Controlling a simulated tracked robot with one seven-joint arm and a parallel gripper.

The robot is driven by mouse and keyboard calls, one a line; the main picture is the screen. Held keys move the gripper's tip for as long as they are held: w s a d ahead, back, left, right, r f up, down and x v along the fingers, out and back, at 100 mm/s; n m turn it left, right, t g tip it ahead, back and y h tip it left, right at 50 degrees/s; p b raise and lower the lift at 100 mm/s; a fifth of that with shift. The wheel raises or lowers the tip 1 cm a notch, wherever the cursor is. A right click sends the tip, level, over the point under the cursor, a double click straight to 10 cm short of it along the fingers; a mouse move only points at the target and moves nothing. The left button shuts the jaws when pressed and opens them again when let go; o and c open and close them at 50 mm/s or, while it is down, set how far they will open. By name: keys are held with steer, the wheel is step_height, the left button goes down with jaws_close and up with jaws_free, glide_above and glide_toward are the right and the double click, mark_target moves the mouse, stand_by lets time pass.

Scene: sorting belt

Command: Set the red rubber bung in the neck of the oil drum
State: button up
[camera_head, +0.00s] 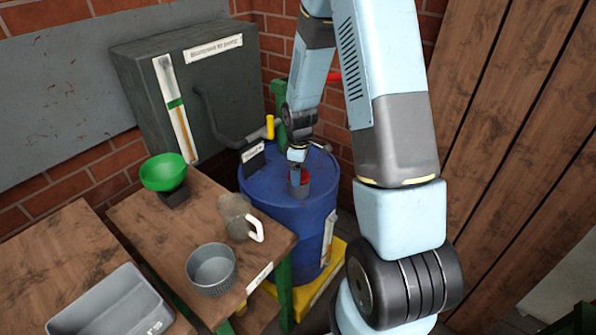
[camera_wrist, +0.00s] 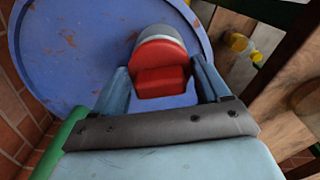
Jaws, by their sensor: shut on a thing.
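The blue oil drum (camera_head: 285,222) stands in the corner beyond the table, and its lid fills much of the wrist view (camera_wrist: 60,60). Its short grey neck (camera_head: 298,190) rises from the lid. The neck (camera_wrist: 157,30) also shows behind the bung in the wrist view. My gripper (camera_wrist: 163,85) is shut on the red rubber bung (camera_wrist: 160,62), which has a wide round part and a block-like grip. In the head view a bit of red (camera_head: 304,178) shows at the neck, under my gripper. I cannot tell how deep the bung sits.
A wooden table (camera_head: 140,215) at left holds a green funnel (camera_head: 163,172), a jug (camera_head: 236,215) and a grey round pan (camera_head: 211,268). A grey bin (camera_head: 115,305) lies nearer. A grey cabinet (camera_head: 215,90) and brick wall stand behind the drum; wooden boards (camera_head: 500,120) rise at right.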

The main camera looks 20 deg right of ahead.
steer(key=shift+f, duration=0.6)
stand_by(0.7)
steer(key=o, duration=0.9)
step_height(320, 180, up, 12)
steer(key=shift+w, duration=0.1)
steer(key=shift+r, duration=0.85)
